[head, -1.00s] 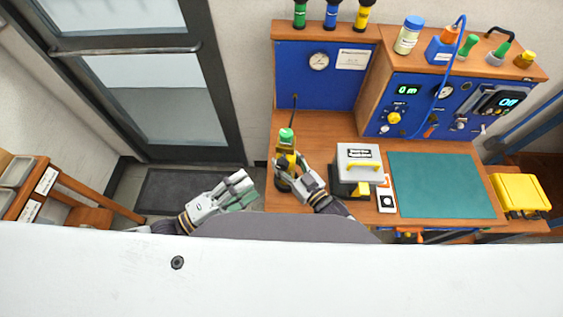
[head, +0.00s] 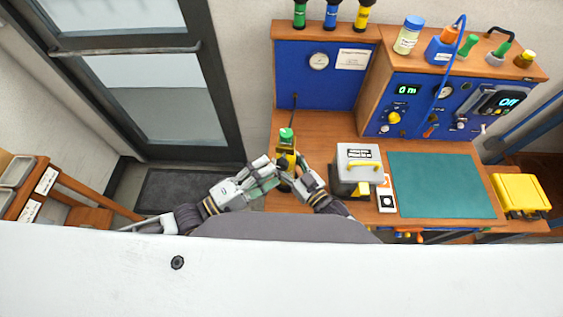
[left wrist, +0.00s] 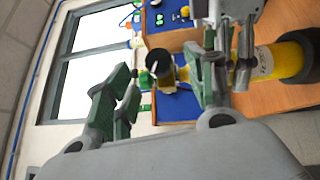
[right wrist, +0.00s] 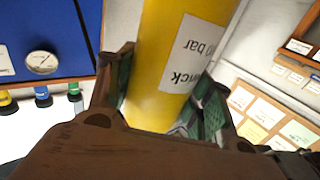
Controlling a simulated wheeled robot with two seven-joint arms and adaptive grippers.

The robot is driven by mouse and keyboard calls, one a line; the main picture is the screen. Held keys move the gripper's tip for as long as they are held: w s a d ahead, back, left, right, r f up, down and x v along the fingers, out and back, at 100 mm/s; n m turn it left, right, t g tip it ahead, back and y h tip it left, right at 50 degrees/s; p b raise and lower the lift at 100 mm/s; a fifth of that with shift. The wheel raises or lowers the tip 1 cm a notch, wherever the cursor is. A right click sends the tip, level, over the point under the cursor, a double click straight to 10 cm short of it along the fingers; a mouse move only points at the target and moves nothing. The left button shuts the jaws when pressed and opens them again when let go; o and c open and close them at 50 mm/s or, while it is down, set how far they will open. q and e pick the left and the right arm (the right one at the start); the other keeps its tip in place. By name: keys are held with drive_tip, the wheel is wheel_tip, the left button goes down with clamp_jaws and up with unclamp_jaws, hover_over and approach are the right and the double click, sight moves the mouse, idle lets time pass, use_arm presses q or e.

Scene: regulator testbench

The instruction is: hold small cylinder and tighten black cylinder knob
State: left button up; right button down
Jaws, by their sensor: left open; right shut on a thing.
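The small yellow cylinder (head: 286,160) stands upright near the bench's left front edge, a green part on top. My right gripper (head: 299,172) is shut on its body. In the right wrist view the cylinder (right wrist: 178,60) fills the space between the fingers, its label partly visible. My left gripper (head: 266,172) is open, close to the cylinder's left side. In the left wrist view a dark round part, seemingly the black knob (left wrist: 160,62), shows between the open fingers (left wrist: 160,95). I cannot tell whether they touch it. The cylinder (left wrist: 267,62) appears sideways there.
A grey box with a yellow handle (head: 358,158) stands just right of my right gripper. A green mat (head: 442,185) lies farther right. A blue panel with a gauge (head: 318,62) stands behind. The bench left of the cylinder ends close by.

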sight(277, 167)
use_arm(q)
drive_tip(key=shift+x, duration=2.55)
drive_tip(key=shift+c, duration=0.3)
drive_tip(key=c, duration=1)
